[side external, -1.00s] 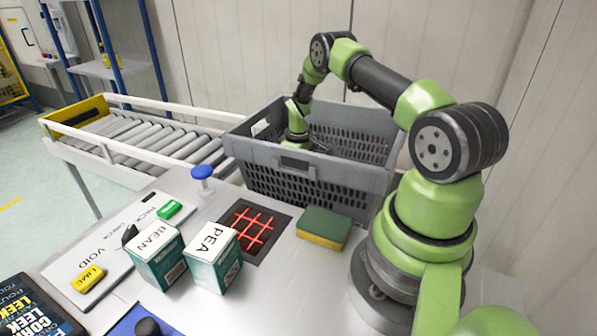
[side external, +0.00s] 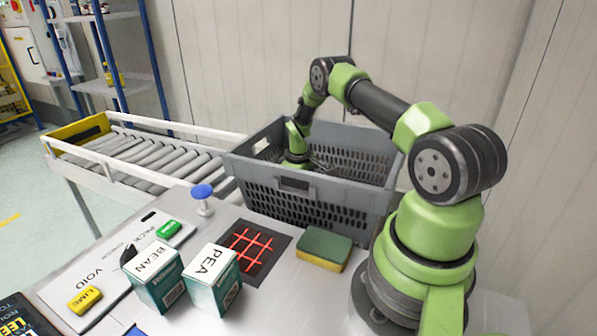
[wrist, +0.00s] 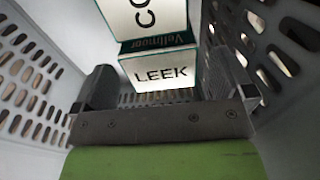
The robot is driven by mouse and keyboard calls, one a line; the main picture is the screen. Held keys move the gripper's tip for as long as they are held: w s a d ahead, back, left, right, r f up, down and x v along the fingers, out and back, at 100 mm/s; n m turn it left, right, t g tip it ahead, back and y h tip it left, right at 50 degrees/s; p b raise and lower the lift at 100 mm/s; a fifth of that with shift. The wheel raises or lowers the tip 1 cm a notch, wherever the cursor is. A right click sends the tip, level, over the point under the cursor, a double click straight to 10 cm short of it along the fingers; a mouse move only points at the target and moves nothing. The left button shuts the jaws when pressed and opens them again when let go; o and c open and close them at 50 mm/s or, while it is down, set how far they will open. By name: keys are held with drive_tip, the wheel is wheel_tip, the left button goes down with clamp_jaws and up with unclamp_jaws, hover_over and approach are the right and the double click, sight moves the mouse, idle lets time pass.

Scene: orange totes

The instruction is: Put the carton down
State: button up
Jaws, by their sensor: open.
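My gripper (side external: 318,166) is down inside the grey tote (side external: 300,207), and its fingers are largely hidden in the side external view. In the wrist view my gripper (wrist: 163,82) is open, with one finger on each side. A white-topped carton marked LEEK (wrist: 165,73) lies between and just beyond the fingers, with gaps at its sides. Behind it is another white and green carton (wrist: 150,18) whose lettering begins "CO"; the rest is cut off. The tote walls hide both cartons in the side external view. I cannot tell whether the LEEK carton rests fully on the tote floor.
BEAN (side external: 153,278) and PEA (side external: 212,279) cartons stand on the bench before the tote. A roller conveyor (side external: 150,150) runs left. The perforated tote walls surround my gripper closely.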

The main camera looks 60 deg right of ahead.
wheel_tip(320, 180, up, 11)
idle(0.3)
idle(2.3)
